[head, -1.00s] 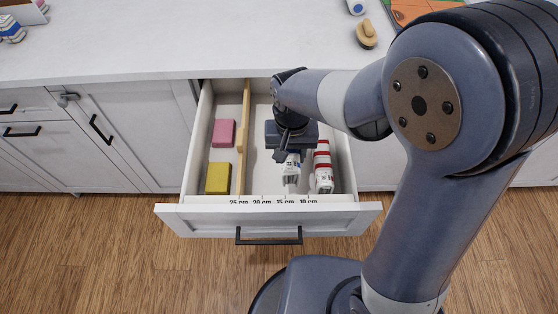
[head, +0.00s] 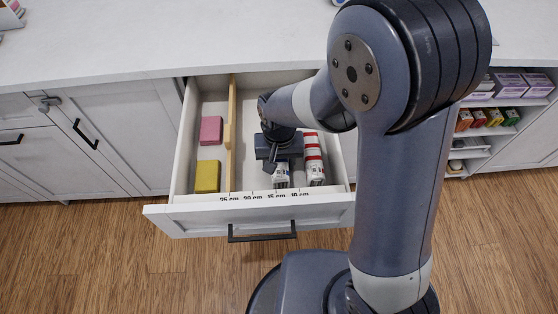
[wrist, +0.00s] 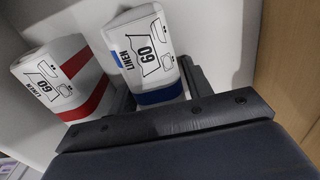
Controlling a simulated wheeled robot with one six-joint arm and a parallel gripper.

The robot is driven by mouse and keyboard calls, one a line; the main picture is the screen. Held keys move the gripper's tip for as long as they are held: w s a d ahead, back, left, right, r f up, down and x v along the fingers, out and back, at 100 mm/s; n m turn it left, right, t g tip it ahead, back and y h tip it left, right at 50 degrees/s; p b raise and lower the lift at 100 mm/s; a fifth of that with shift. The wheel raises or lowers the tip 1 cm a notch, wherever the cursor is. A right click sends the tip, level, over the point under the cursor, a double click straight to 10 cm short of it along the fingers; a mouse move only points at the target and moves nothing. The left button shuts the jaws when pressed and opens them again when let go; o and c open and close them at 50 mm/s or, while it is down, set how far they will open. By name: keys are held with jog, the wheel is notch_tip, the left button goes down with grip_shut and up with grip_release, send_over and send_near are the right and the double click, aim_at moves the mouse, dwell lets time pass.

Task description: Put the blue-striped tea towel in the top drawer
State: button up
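The blue-striped tea towel (head: 281,175) is a white packet with a blue band. It is inside the open top drawer (head: 248,217), left of a red-striped towel (head: 313,160). My gripper (head: 278,166) points down into the drawer over the blue-striped towel and hides its upper part. In the wrist view the blue-striped towel (wrist: 147,57) lies between my two fingers (wrist: 160,88), which look close against its sides. Its blue band is near the fingers. The red-striped towel (wrist: 68,80) is close beside it. Whether the towel touches the drawer floor is unclear.
A wooden divider (head: 231,135) separates off the left compartment, which holds a pink block (head: 211,130) and a yellow block (head: 207,176). The counter (head: 150,40) overhangs behind. An open shelf (head: 500,120) with goods stands at the right.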

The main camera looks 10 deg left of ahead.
jog(key=shift+o, duration=1.4)
notch_tip(320, 180, up, 12)
jog(key=shift+r+p, duration=0.15)
jog(key=shift+p, duration=0.6)
